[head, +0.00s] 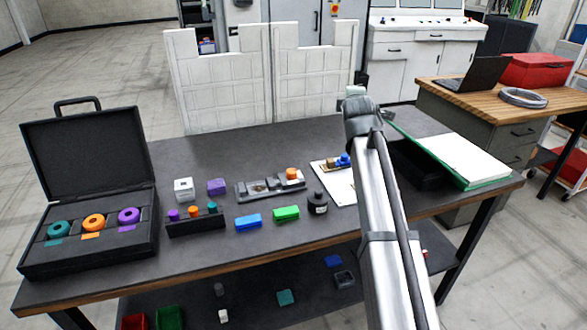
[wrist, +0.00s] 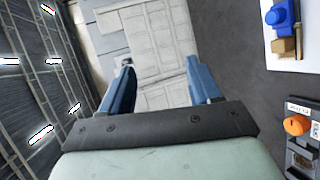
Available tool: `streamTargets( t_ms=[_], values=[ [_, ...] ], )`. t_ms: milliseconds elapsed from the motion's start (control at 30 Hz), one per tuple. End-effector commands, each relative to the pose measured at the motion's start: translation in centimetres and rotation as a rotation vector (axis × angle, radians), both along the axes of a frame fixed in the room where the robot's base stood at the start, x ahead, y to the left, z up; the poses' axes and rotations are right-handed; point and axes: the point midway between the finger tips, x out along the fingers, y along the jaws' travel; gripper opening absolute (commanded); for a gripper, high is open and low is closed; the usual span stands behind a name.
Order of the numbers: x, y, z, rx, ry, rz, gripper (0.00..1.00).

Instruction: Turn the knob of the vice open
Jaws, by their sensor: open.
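The vice (head: 262,189) is a long grey metal fixture near the middle of the dark table. In the wrist view the orange knob (wrist: 297,125) shows at the right edge beside a small white label; the rest of the vice is cut off. My gripper (wrist: 160,78) has two blue fingers spread apart with nothing between them. In the head view it is high above the table's back right, away from the vice, and its fingers are hidden there.
A white board (head: 340,188) holds a fixture with a blue knob (head: 344,159), right of the vice. An open black case (head: 88,190) fills the left end.

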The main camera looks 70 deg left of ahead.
Motion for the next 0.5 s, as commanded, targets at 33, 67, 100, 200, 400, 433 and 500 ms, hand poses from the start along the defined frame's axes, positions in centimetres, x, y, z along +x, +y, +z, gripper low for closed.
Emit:
streamTargets(
  t_ms=[33,67,100,200,400,433,500],
  values=[
    [-0.2,1.0,-1.0,-0.049,0.086,-0.008,0.63],
    [-0.4,1.3,-1.8,-0.081,0.139,-0.013,0.63],
    [-0.8,1.6,-2.8,-0.123,0.21,-0.019,0.63],
    [-2.3,2.2,-4.9,-0.233,0.379,-0.031,0.63],
    [-6.3,2.2,-8.0,-0.477,0.688,-0.047,0.63],
    [-7.0,2.1,-8.2,-0.516,0.729,-0.047,0.63],
    [-8.4,1.7,-8.7,-0.601,0.812,-0.049,0.63]
  ],
)
